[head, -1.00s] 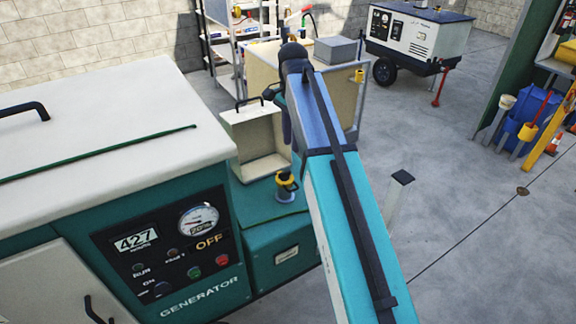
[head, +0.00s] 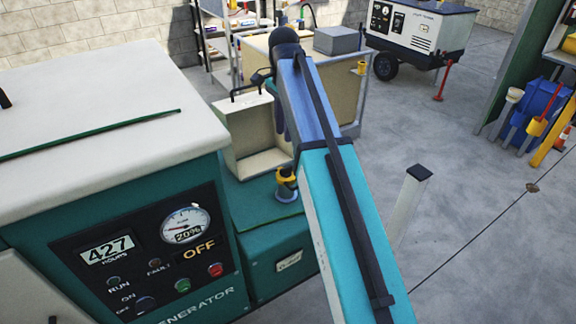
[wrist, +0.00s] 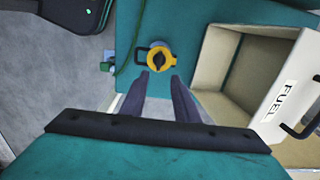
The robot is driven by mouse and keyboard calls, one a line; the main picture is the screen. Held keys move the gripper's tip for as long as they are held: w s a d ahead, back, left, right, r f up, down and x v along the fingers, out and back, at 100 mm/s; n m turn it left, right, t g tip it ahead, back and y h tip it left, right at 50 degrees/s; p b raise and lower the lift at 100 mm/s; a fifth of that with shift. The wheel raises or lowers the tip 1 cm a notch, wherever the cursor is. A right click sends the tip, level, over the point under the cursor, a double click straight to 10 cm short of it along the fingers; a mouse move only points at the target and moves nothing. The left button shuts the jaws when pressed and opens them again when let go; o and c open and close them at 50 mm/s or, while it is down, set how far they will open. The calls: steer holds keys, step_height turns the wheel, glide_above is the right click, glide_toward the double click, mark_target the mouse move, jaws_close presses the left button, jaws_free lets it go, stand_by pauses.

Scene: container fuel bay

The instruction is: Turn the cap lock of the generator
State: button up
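The generator (head: 130,150) is a teal unit with a white top at the left of the head view. Its filler cap (head: 286,176) is yellow with a dark top and sits on the teal tank ledge beside the control panel. In the wrist view, the yellow cap (wrist: 155,67) has a black lock piece (wrist: 159,59) in its middle and a dark loop on its left. My gripper (wrist: 161,79) has its two dark fingers apart with nothing between them. The fingertips lie just below the cap in the wrist view. In the head view, my arm hides most of the gripper.
An open cream box (head: 258,167) stands beyond the cap; its door reads FUEL (wrist: 279,101) in the wrist view. The panel (head: 150,250) shows OFF and 20%. A green cord (wrist: 134,38) runs beside the cap. A white post (head: 408,205) stands right of my arm.

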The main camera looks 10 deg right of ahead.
mark_target(286, 168)
steer(key=shift+d, duration=0.2)
steer(key=shift+f+p, duration=1.1)
steer(key=shift+f, duration=5.8)
jaws_close()
steer(key=shift+a, duration=0.15)
